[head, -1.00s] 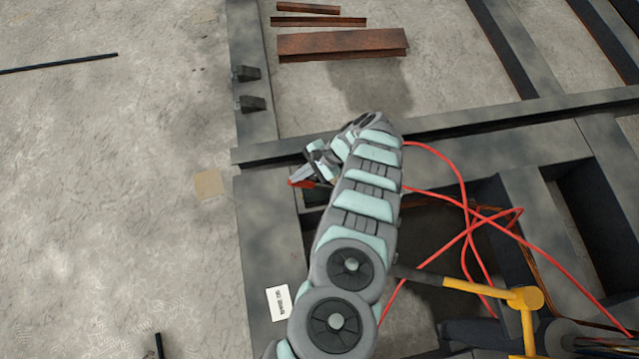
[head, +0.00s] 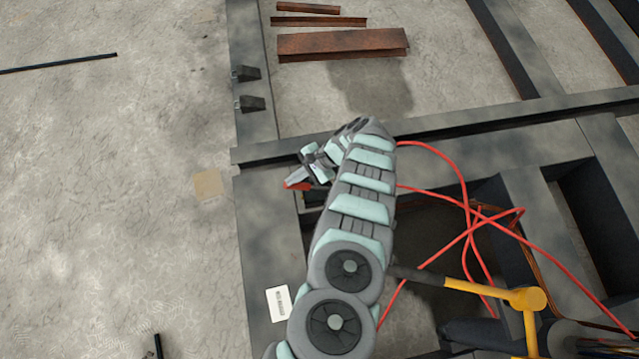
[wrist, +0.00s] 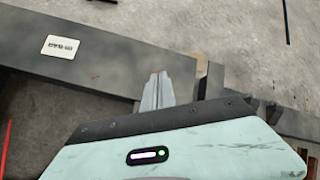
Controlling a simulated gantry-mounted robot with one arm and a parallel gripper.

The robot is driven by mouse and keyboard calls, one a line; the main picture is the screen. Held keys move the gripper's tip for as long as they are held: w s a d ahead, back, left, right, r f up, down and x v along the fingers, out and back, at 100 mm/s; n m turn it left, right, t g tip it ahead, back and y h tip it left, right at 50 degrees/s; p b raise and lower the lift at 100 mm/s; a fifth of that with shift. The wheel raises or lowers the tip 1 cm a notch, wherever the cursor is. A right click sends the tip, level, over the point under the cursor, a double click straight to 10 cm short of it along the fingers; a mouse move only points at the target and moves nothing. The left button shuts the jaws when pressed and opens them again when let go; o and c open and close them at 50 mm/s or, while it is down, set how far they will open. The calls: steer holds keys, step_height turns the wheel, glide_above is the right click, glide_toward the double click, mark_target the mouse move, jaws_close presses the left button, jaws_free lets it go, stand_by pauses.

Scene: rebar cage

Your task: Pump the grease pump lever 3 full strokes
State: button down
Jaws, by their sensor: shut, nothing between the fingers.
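A yellow lever (head: 470,287) with a dark grip lies across the lower right of the head view, joined to a yellow upright; it looks like the pump lever. The pump body is not clearly shown. My gripper (head: 297,181) is to the left of and above the lever in the picture, well apart from it, partly hidden by my arm. In the wrist view my gripper (wrist: 157,76) is shut and empty, its grey fingers together over a dark steel beam. The lever does not show in the wrist view.
Dark steel beams (head: 262,220) form a frame around open gaps. Red hoses (head: 465,180) loop and cross to the right of my arm. A white label (head: 278,303) is on the left beam. Rusty steel pieces (head: 340,44) lie at the top.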

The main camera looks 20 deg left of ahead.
mark_target(285, 187)
steer(key=shift+f, duration=0.1)
steer(key=shift+s+a+f+b, duration=0.2)
steer(key=shift+a+f+b, duration=0.15)
steer(key=shift+f, duration=0.1)
steer(key=shift+s+a+f+b, duration=0.2)
steer(key=shift+a+f+b, duration=0.15)
steer(key=shift+f, duration=0.25)
steer(key=shift+s+a+f+b, duration=0.2)
steer(key=shift+a+f+b, duration=0.15)
steer(key=shift+f, duration=0.35)
steer(key=shift+s+a+f+b, duration=0.15)
steer(key=shift+a+f+b, duration=0.05)
steer(key=shift+f+b, duration=0.3)
